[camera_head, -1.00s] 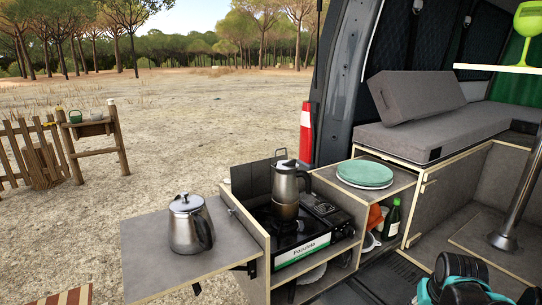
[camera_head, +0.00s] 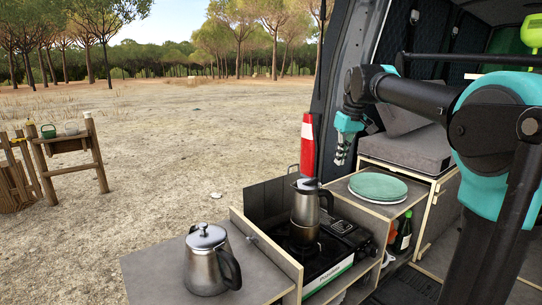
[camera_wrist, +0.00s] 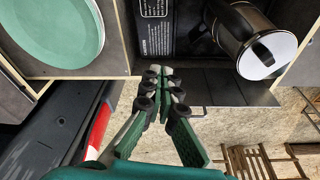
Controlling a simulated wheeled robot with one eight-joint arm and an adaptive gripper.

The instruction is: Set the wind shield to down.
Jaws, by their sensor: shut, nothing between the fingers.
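The wind shield (camera_head: 266,200) is a dark flat panel standing up along the far side of the camp stove (camera_head: 330,262). It also shows in the wrist view (camera_wrist: 225,90) as a dark strip beyond the stove, with a small wire handle at its edge. My gripper (camera_head: 340,157) hangs above and behind the stove, right of the shield in the head view. In the wrist view my gripper (camera_wrist: 161,78) has its fingertips together and empty, near the shield's end. I cannot tell the exact gap. The moka pot (camera_head: 306,208) on the stove hides part of the shield.
A steel kettle (camera_head: 207,262) stands on the side shelf (camera_head: 155,272). Green plates (camera_head: 378,187) lie on the counter right of the stove. The van's door pillar with a red-and-white lamp (camera_head: 307,145) rises close behind my gripper. Open ground lies to the left.

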